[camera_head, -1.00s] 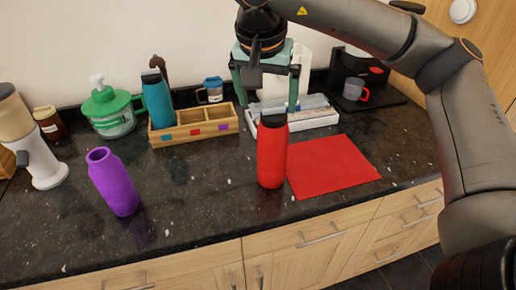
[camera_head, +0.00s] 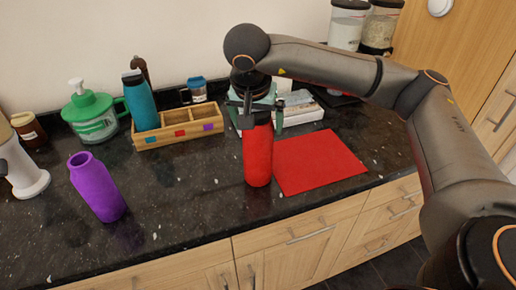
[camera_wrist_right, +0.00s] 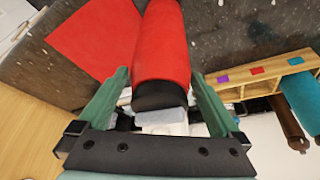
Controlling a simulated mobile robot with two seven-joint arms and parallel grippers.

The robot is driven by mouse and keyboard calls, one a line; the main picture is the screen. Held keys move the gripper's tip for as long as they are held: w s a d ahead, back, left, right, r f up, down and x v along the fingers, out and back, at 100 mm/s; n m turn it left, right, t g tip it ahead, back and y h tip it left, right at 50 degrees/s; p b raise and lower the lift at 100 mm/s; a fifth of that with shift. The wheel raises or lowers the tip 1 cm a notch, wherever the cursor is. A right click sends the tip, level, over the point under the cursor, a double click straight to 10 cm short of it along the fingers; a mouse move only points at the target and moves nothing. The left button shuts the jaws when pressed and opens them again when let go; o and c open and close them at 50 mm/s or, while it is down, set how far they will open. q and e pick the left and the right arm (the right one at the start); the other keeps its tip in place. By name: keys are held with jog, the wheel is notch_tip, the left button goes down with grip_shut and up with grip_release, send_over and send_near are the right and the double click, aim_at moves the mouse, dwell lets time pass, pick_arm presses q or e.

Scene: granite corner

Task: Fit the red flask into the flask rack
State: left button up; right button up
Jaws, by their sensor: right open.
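The red flask (camera_head: 258,158) with a dark cap stands on the dark counter at the left edge of a red mat. My right gripper (camera_head: 262,118) is open at the flask's top. In the right wrist view the red flask (camera_wrist_right: 162,50) lies between the two green fingers (camera_wrist_right: 160,80), its black cap toward the palm. The wooden flask rack (camera_head: 160,142) stands behind and left, with teal, red and purple tags along its front. A teal flask (camera_head: 141,103) stands in its left, teal-tagged compartment; the red-tagged middle and purple-tagged right ones look empty. My left gripper is not in view.
A purple flask (camera_head: 97,188) stands front left on the counter. The red mat (camera_head: 318,160) is bare. Counter between purple and red flasks is clear.

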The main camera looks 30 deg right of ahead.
jog(key=shift+w+d+f, duration=0.15)
jog(key=shift+f, duration=0.35)
grip_shut()
dwell(0.5)
